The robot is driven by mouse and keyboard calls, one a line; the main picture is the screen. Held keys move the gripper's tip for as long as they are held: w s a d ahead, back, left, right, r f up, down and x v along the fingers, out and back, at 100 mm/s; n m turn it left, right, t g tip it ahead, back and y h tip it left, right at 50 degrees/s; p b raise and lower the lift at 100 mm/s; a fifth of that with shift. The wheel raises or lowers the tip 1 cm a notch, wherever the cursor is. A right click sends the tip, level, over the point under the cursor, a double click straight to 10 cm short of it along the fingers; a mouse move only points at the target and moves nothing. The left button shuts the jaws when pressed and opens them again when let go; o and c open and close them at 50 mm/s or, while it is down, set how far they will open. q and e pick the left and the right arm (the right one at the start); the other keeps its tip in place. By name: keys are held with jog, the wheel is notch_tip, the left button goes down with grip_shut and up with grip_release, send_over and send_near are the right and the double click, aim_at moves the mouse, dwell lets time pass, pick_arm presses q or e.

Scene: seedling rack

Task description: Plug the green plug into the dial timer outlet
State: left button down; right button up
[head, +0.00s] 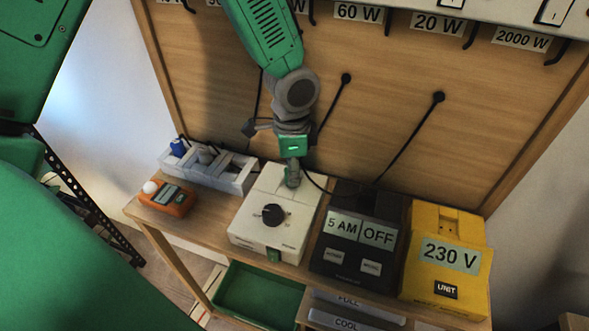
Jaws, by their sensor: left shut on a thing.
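The dial timer (262,238) is a white box with a black round dial on its sloped face and a small green part at its front edge. Its outlet is on the raised back part, largely hidden behind my gripper. My left gripper (292,178) comes down from above and is shut on the green plug, which is mostly hidden by the fingers. The plug is at the top of the timer; I cannot tell whether it is seated or just above. A dark cord runs off to the right from there. My right gripper is not in view.
Right of the timer stand a black digital timer (353,265) and a yellow 230 V meter (447,284). To the left are a grey power strip (240,182) with plugs and an orange device (170,201). Cords hang against the wooden back panel (400,145). A green tray (258,295) sits below.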

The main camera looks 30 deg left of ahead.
pick_arm(q)
jog(key=shift+s+a+f, duration=0.25)
jog(key=shift+s+f, duration=0.05)
jog(key=shift+f, duration=0.3)
jog(key=c, duration=1.1)
grip_release()
jog(key=shift+w, duration=0.2)
jog(key=shift+w+a+f, duration=0.1)
jog(key=shift+w+f, duration=0.05)
jog(key=shift+w, duration=0.1)
jog(key=shift+r, duration=0.35)
notch_tip(320, 180, up, 6)
jog(key=shift+w, duration=0.15)
jog(key=shift+r, duration=0.35)
